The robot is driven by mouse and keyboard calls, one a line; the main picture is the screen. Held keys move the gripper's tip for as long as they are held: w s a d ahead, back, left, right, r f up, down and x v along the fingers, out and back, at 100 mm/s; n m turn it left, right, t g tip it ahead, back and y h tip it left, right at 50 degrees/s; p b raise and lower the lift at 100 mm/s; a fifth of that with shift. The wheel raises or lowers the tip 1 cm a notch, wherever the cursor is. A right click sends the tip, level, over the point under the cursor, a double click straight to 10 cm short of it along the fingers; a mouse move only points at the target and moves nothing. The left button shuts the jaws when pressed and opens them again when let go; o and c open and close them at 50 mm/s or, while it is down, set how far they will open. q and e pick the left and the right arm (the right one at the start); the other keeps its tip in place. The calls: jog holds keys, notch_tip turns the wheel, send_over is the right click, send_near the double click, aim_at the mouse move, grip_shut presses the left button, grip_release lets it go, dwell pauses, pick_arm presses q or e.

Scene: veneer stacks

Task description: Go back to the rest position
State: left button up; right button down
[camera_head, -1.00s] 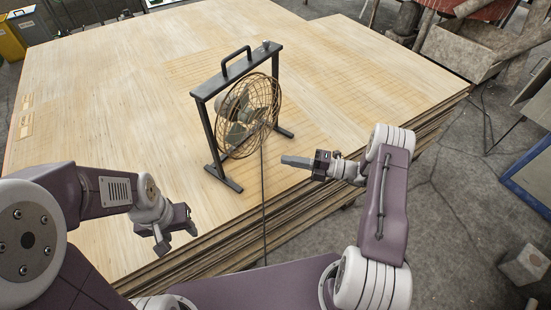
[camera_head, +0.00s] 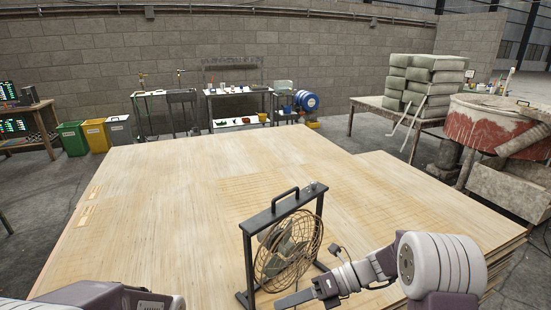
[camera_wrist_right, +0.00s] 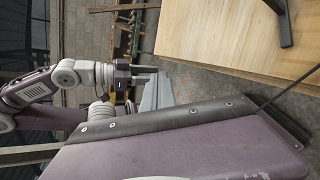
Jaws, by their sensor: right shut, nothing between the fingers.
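My right gripper (camera_head: 284,300) is at the bottom of the head view, shut and empty. It appears in front of the lower right part of the black-framed fan (camera_head: 283,207); I cannot tell the exact gap. The fan has a wire cage and a top handle and stands upright on the veneer stack (camera_head: 150,205). My left arm shows only at the lower left edge of the head view, and its gripper is out of that frame. The left gripper shows in the right wrist view (camera_wrist_right: 150,74), its fingers apart and nothing seen between them.
The stack's top is clear around the fan. Green, yellow and grey bins (camera_head: 95,135) stand at the back left. Work tables (camera_head: 240,92) line the wall. A table with stacked sacks (camera_head: 425,82) and a red mixer drum (camera_head: 490,122) stand at the right.

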jog(key=s+d+f+n+h+p, duration=0.1)
jog(key=s+d+n+h, duration=0.2)
jog(key=s+n+h, duration=0.3)
jog(key=s+d+f+n+h+p, duration=0.1)
jog(key=s+d+n+h, duration=0.25)
jog(key=s+n, duration=0.45)
pick_arm(q)
notch_tip(320, 180, up, 2)
jog(key=shift+s+d+r, duration=0.1)
jog(key=shift+r, duration=0.1)
pick_arm(e)
jog(key=w+d+f+n+t+h, duration=0.2)
jog(key=d+n, duration=0.6)
jog(key=n, duration=0.6)
notch_tip(320, 180, down, 2)
jog(key=shift+w+d+f+n+t+h, duration=0.15)
jog(key=shift+w+n+t+h, duration=0.25)
jog(key=shift+w+h, duration=0.4)
jog(key=shift+s, duration=0.1)
